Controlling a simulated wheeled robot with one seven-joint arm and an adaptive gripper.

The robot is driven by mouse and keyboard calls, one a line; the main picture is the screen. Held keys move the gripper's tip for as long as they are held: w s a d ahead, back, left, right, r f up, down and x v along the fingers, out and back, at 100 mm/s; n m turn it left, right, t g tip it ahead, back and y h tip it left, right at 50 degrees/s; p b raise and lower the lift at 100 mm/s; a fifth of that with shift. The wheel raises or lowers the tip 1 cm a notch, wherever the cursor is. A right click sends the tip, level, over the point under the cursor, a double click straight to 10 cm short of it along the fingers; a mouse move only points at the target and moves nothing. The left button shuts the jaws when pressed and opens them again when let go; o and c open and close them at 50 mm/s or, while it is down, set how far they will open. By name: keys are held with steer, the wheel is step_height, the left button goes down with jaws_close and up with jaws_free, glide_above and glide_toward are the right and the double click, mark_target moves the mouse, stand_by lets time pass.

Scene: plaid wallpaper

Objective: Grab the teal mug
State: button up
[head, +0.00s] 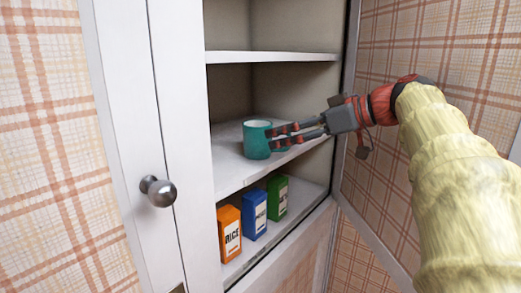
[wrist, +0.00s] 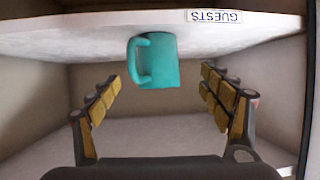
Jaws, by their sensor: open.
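The teal mug (head: 256,141) stands upright on the middle shelf of the open cupboard. In the wrist view, which is upside down, the mug (wrist: 163,62) shows between and beyond the fingers, with its handle on the picture's left. My gripper (head: 272,138) reaches in from the right at about the mug's height. Its fingers are spread and empty, and they overlap the mug's right side in the head view. Both fingers also show in the wrist view (wrist: 161,76), with clear gaps to the mug on both sides. I cannot tell the exact distance to the mug.
The middle shelf (head: 232,168) has a label (wrist: 214,16) reading GUESTS on its edge. Below stand an orange rice box (head: 229,232), a blue box (head: 254,214) and a green box (head: 277,197). An upper shelf (head: 270,57) is above. A white door with a knob (head: 158,191) is left.

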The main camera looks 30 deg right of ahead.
mark_target(260, 137)
steer(key=shift+w+d+f+b, duration=0.15)
steer(key=shift+w+f+b, duration=0.25)
steer(key=shift+f, duration=0.2)
steer(key=shift+w+a+f+p, duration=0.1)
steer(key=shift+w+a+p, duration=0.25)
steer(key=shift+w, duration=0.15)
steer(key=p+x, duration=0.1)
steer(key=x, duration=0.2)
steer(key=r+p+x, duration=0.1)
steer(key=x, duration=0.2)
steer(key=shift+w+a, duration=0.15)
steer(key=shift+w+f, duration=0.15)
steer(key=shift+w, duration=0.1)
steer(key=shift+s, duration=0.1)
steer(key=c, duration=1.5)
